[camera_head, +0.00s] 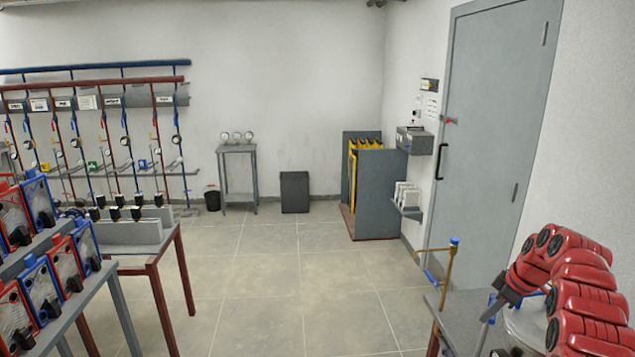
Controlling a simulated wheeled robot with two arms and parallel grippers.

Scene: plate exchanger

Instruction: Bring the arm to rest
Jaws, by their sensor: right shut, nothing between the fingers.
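My right arm (580,300), red with black joint caps, is folded at the lower right of the head view. Its dark gripper (490,312) points down and left, shut and empty. The gripper is in front of or above a grey bench (465,315); I cannot tell whether it touches anything there. My left arm and left gripper are not in view.
A brass pipe with blue ends (450,265) stands by the bench. A grey door (495,140) is behind it. Red and blue pump units (65,265) fill a left bench. Black-and-yellow plates (352,175) stand in a grey rack (378,195). The middle tiled floor (290,285) is clear.

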